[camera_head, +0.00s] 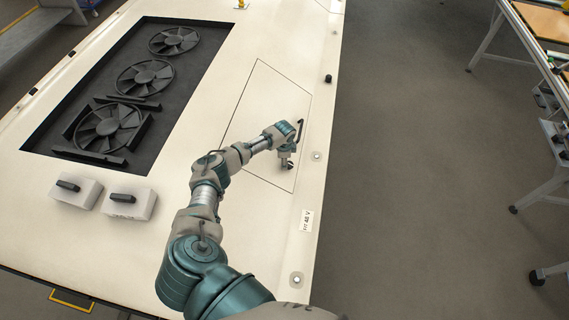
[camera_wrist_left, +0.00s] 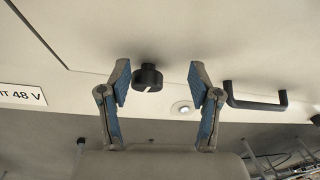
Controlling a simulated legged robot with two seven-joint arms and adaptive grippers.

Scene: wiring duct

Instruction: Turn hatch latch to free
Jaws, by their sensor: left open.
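The hatch (camera_head: 262,95) is a cream panel outlined by a thin dark seam in the cream top. In the left wrist view, a round black knob with a slot (camera_wrist_left: 148,78), apparently the latch, stands out from the surface. My left gripper (camera_wrist_left: 160,80) is open, its blue-padded fingers on either side of the knob with gaps on both sides. In the head view my left gripper (camera_head: 288,160) is small beside the hatch's lower right part and largely hides the knob. My right gripper is not in view.
A black bar handle (camera_wrist_left: 257,103) is right of the fingers in the wrist view; it also shows in the head view (camera_head: 300,130). A round fastener (camera_wrist_left: 182,107) is near the knob.

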